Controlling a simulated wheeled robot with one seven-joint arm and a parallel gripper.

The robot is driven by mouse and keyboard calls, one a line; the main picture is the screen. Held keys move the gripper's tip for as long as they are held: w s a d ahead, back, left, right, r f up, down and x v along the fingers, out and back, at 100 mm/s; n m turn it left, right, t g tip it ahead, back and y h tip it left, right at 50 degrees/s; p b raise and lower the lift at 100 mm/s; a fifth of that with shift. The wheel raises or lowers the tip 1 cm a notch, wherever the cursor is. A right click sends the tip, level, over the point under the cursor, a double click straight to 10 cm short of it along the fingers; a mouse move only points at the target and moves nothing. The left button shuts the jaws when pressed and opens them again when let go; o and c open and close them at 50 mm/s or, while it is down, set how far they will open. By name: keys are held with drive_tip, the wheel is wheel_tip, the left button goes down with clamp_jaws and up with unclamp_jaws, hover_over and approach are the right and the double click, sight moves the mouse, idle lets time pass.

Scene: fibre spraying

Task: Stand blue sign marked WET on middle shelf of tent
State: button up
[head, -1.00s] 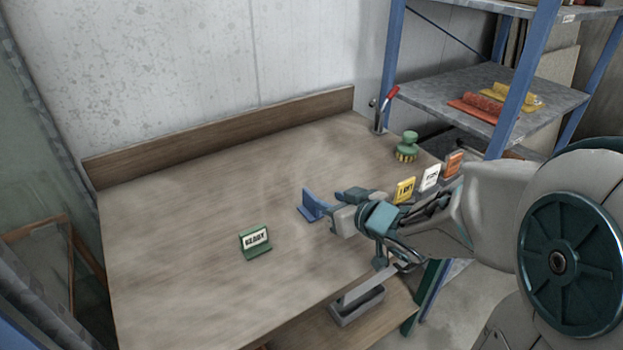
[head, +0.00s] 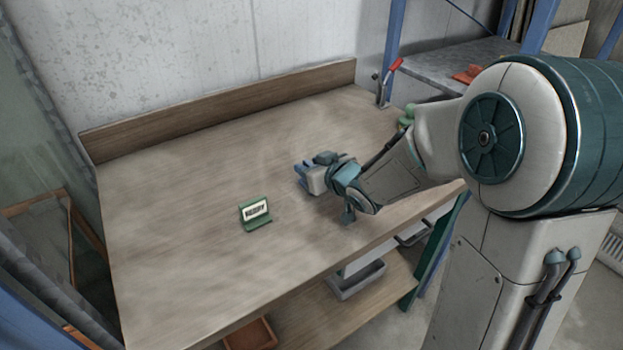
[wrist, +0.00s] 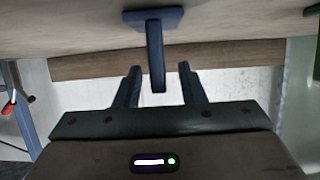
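The blue sign (head: 299,171) stands on the wooden bench, mostly hidden by my gripper in the head view. In the wrist view, its thin upright plate (wrist: 155,58) shows edge-on, with its base on the bench top. My gripper (wrist: 160,82) is open, with one finger on each side of the plate and a visible gap on both sides. My gripper (head: 308,172) is low over the bench in the head view. The word on the sign cannot be read from here. No tent shelf can be made out clearly; a translucent sheet (head: 38,95) hangs at the left.
A green sign (head: 256,215) with a white label stands on the bench to the left of my gripper. A green-handled brush (head: 406,117) is partly hidden behind my arm. Blue-posted shelving (head: 450,65) stands at the back right. The bench's left half is mostly clear.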

clamp_jaws()
